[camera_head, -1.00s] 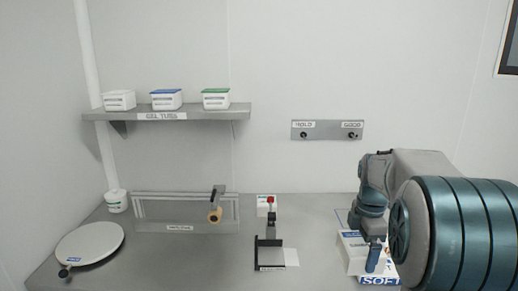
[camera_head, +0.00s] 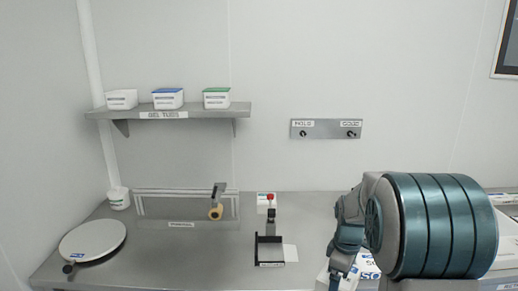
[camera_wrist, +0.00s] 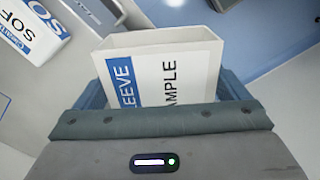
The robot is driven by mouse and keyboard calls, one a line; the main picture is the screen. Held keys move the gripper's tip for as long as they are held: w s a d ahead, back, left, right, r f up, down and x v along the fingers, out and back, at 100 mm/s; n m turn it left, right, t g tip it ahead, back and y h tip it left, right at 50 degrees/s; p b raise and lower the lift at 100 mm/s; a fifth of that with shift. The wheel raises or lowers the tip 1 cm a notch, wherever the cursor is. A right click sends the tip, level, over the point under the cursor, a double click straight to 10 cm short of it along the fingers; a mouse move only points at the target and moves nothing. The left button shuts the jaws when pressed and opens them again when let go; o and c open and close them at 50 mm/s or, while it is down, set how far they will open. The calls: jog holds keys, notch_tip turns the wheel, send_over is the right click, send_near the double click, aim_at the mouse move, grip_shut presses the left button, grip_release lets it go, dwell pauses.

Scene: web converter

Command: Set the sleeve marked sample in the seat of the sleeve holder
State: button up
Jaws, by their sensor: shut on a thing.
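The sleeve marked sample (camera_wrist: 165,70) is a white, open-ended box shape with a blue band. Its lettering, partly covered, reads "LEEVE" and "AMPLE" in the wrist view. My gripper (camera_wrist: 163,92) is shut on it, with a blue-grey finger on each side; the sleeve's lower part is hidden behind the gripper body. In the head view my gripper (camera_head: 336,277) is low, right of centre, at the bottom edge, and I cannot make out the sleeve clearly there. A dark fixture with a low wall (camera_head: 269,249) stands left of my gripper; its label is too small to read, so I cannot tell whether it is the sleeve holder.
A white and blue box marked "SO" (camera_head: 368,267) is beside my gripper; boxes also show in the wrist view (camera_wrist: 30,32). A red-knobbed device (camera_head: 270,205), round plate (camera_head: 92,240) and taped rack (camera_head: 180,210) stand leftward.

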jog(key=a+f+m+b, duration=0.3)
jog(key=f+m+b, duration=0.2)
jog(key=f, duration=0.8)
jog(key=a+f+m+b, duration=0.3)
jog(key=f+m+b, duration=0.2)
jog(key=f, duration=0.7)
jog(key=shift+s+a+f+m, duration=0.2)
jog(key=shift+f+m, duration=0.15)
jog(key=shift+m, duration=0.15)
